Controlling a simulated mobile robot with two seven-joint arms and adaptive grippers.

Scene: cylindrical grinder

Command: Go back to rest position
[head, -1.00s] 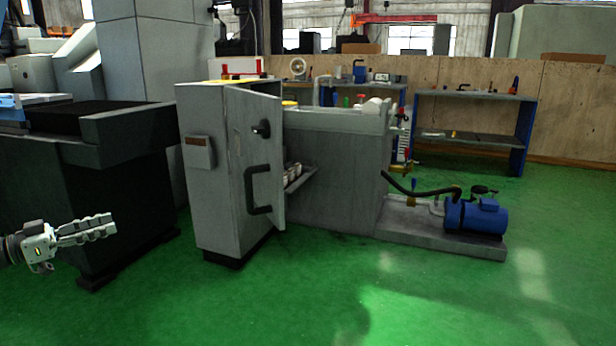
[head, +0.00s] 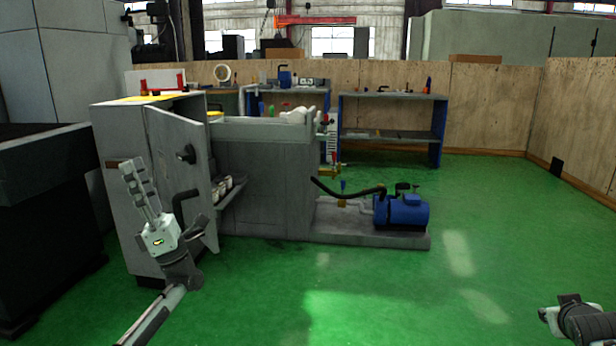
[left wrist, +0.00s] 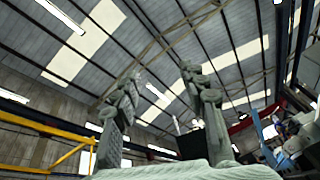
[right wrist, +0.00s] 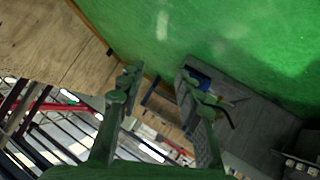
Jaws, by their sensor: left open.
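My left gripper (head: 135,172) is raised in the head view, in front of the grey cabinet (head: 120,190), with its fingers pointing up. In the left wrist view its two fingers (left wrist: 160,90) stand apart with nothing between them, against the roof. Part of my right arm (head: 578,322) shows at the lower right corner of the head view; its fingertips are not visible there. In the right wrist view the right gripper's fingers (right wrist: 160,85) stand apart and empty.
The cabinet's door (head: 180,165) stands open behind my left gripper. A grey tank (head: 265,170) and a blue pump (head: 402,212) stand to its right. A dark machine (head: 40,210) is at the left. Green floor (head: 400,290) is clear in front. A workbench (head: 392,98) stands at the back wall.

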